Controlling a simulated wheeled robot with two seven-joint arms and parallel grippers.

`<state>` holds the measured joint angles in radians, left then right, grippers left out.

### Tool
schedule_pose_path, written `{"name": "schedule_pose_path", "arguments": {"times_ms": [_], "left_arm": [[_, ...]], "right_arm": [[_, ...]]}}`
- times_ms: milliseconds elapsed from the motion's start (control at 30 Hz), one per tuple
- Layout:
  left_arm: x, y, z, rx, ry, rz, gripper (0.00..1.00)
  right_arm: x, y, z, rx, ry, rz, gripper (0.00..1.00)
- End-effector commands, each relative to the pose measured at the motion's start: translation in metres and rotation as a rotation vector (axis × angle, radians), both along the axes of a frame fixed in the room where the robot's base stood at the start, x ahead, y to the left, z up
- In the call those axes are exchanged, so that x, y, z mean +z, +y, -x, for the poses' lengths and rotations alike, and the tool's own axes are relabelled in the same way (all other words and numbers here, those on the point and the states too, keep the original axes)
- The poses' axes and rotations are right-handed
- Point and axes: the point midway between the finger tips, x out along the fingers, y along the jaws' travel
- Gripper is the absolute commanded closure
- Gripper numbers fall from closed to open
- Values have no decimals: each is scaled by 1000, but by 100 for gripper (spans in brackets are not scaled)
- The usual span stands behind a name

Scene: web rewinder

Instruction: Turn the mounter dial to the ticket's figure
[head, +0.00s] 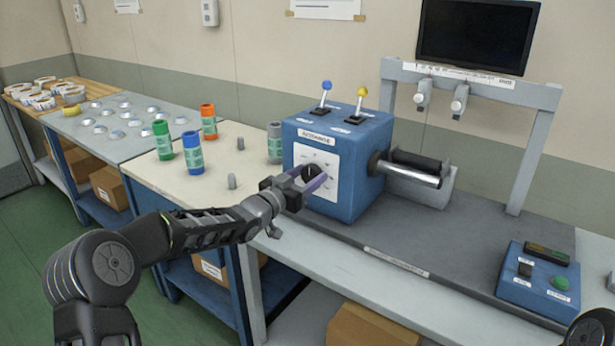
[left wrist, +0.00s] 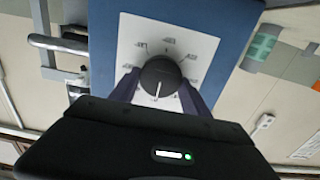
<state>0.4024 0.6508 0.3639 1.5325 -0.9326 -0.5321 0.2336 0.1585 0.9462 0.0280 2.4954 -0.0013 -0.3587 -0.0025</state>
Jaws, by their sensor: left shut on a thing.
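The mounter dial is a round black knob (left wrist: 160,74) on a white scale plate (head: 324,184) on the front of a blue machine box (head: 356,190). My left gripper (head: 314,181) is shut on the knob, with one purple finger on each side of it in the left wrist view. The knob's white pointer line points down in that view, towards my gripper body. Several small marks ring the knob, too small to read. Papers on the back wall (head: 326,9) are also unreadable, and I cannot tell which is the ticket. My right gripper is not in view.
A blue lever (head: 326,87) and a yellow lever (head: 361,93) stand on top of the box. A metal roller (head: 415,172) sticks out to its right. Green, blue, orange and grey rolls stand on the left table. A button box (head: 540,283) sits at front right.

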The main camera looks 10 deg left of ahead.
Motion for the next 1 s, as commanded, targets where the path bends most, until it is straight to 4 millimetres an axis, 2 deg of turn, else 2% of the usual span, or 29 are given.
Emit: {"name": "schedule_pose_path", "arguments": {"times_ms": [33, 233, 567, 1000], "left_arm": [[0, 0, 0, 0, 0, 0, 70], [0, 0, 0, 0, 0, 0, 86], [-2, 0, 0, 0, -12, -31, 86], [-5, -2, 1, 0, -107, -267, 86]], "right_arm": [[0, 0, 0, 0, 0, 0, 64], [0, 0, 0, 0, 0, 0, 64], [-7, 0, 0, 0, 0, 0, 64], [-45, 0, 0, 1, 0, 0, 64]]}}
